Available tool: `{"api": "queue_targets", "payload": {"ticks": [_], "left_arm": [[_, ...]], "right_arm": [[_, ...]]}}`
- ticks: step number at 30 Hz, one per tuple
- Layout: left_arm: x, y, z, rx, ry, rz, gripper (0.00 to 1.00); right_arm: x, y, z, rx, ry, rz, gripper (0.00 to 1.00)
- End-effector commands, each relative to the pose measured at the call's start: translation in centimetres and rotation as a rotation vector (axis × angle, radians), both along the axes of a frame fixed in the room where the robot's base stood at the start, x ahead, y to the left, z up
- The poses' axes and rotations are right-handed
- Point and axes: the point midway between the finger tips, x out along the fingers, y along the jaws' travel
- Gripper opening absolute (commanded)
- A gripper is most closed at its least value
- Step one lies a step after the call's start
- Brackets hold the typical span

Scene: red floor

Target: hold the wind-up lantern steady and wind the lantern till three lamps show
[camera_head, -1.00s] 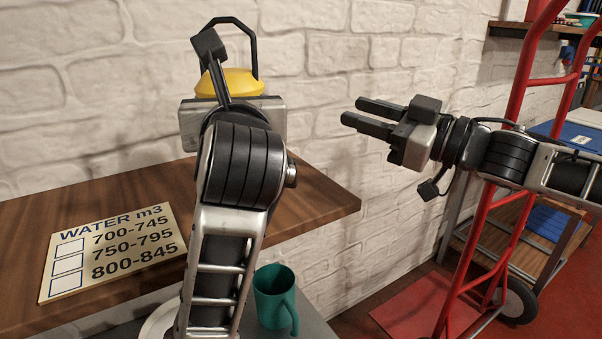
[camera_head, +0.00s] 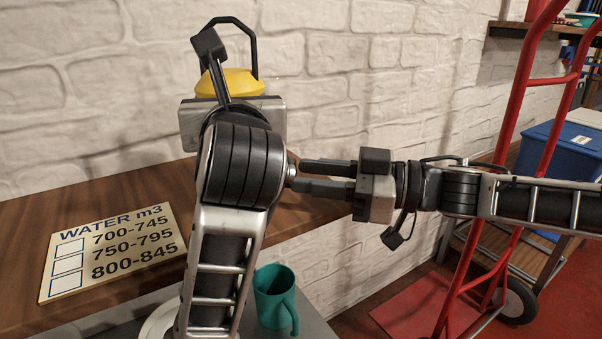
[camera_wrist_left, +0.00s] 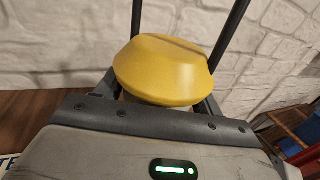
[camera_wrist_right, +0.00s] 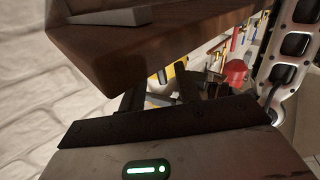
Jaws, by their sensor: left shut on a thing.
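The wind-up lantern (camera_head: 232,82) has a yellow top and a black carrying handle, and stands against the wall at the back of the wooden shelf. In the left wrist view its yellow cap (camera_wrist_left: 160,68) fills the space ahead of my left gripper (camera_wrist_left: 157,98). My left gripper is shut on the lantern; its fingers are largely hidden behind my arm in the head view. The lantern's lower body, crank and lamps are hidden. My right gripper (camera_head: 300,175) is open and empty, fingers pointing left, in front of the shelf's right end beside my left wrist.
A sign reading WATER m3 (camera_head: 112,252) with number ranges and blank boxes lies on the shelf (camera_head: 130,200). A teal mug (camera_head: 274,298) is on a grey surface below. A red hand truck (camera_head: 512,130) and a blue box (camera_head: 566,150) stand at the right.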

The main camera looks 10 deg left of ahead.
Motion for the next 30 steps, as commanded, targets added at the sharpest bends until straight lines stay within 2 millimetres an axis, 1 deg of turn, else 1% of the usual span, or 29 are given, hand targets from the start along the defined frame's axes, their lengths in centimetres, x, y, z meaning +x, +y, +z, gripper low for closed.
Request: {"api": "queue_targets", "payload": {"ticks": [1, 3, 6, 15, 17, 18, 19, 25, 30], "left_arm": [[0.0, 0.0, 0.0, 0.002, 0.002, 0.001, 0.15], [0.0, 0.0, 0.0, 0.002, 0.002, 0.001, 0.15], [0.0, 0.0, 0.0, 0.002, 0.002, 0.001, 0.15], [0.0, 0.0, 0.0, 0.002, 0.002, 0.001, 0.15], [0.0, 0.0, 0.0, 0.002, 0.002, 0.001, 0.15], [0.0, 0.0, 0.0, 0.002, 0.002, 0.001, 0.15], [0.0, 0.0, 0.0, 0.002, 0.002, 0.001, 0.15], [0.0, 0.0, 0.0, 0.002, 0.002, 0.001, 0.15], [0.0, 0.0, 0.0, 0.002, 0.002, 0.001, 0.15]], "right_arm": [[0.0, 0.7, 0.0, 0.0, 0.0, 0.001, 0.33], [0.0, 1.4, 0.0, 0.0, -0.001, 0.0, 0.33], [0.0, 1.9, 0.0, 0.0, -0.001, -0.002, 0.33], [0.0, 2.1, 0.0, 0.001, -0.001, -0.002, 0.33], [0.0, 2.1, 0.0, 0.001, -0.001, -0.002, 0.16], [0.0, 2.1, 0.0, 0.0, -0.001, -0.002, 0.05], [0.0, 2.1, 0.0, 0.0, -0.001, -0.002, 0.0], [0.0, 2.1, 0.0, 0.002, -0.02, -0.002, 0.0], [0.0, 2.1, -0.1, 0.007, -0.171, -0.002, 0.0]]}}
